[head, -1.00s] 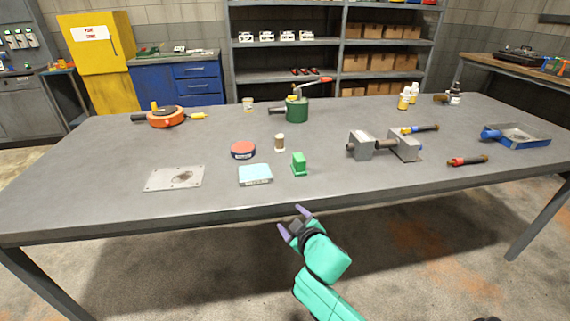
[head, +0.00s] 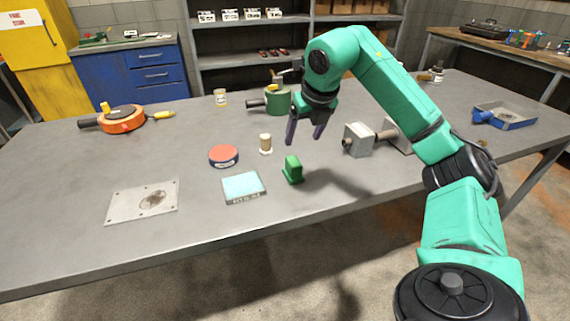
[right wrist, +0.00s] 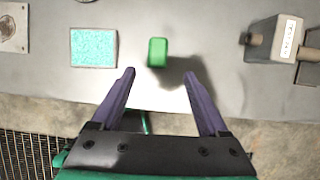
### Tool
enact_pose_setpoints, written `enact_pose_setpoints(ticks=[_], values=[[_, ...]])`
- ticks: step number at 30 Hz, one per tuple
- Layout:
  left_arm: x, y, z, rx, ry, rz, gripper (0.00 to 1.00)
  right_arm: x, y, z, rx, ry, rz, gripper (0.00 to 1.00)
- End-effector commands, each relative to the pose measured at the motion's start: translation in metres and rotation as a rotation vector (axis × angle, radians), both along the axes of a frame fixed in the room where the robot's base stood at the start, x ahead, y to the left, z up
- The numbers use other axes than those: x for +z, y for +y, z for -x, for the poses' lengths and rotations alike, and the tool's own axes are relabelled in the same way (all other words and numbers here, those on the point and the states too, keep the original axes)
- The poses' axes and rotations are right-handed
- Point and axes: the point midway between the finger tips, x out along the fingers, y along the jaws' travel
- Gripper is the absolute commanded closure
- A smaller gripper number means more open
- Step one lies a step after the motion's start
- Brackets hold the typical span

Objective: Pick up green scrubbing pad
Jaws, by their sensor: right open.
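The green scrubbing pad (head: 292,170) is a small green block standing on the grey table near its front edge, right of a flat box with a light blue top. In the right wrist view the pad (right wrist: 157,52) lies ahead of the fingertips, roughly centred between them. My right gripper (head: 305,136) is open and empty, pointing down above the table, with its purple fingers apart. It does not touch the pad. It also shows in the right wrist view (right wrist: 159,74). My left gripper is not in view.
The light-blue-topped box (head: 243,187), a red-topped round tin (head: 223,156) and a small beige cylinder (head: 265,144) stand left of the pad. A metal plate (head: 140,203) lies front left.

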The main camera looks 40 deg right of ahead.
Motion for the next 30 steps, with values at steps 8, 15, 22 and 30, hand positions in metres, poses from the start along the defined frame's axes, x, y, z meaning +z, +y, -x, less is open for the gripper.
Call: enact_pose_setpoints(ticks=[8,15,22,30], values=[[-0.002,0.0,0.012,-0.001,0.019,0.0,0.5,-0.061,-0.007,-0.022,0.002,0.011,0.001,0.22],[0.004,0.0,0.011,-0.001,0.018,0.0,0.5,-0.093,-0.009,-0.036,0.005,0.008,-0.001,0.22],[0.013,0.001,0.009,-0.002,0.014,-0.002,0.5,-0.13,-0.013,-0.051,0.006,0.006,-0.001,0.22],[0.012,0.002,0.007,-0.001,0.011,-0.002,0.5,-0.133,-0.013,-0.052,0.006,0.004,0.001,0.42]])
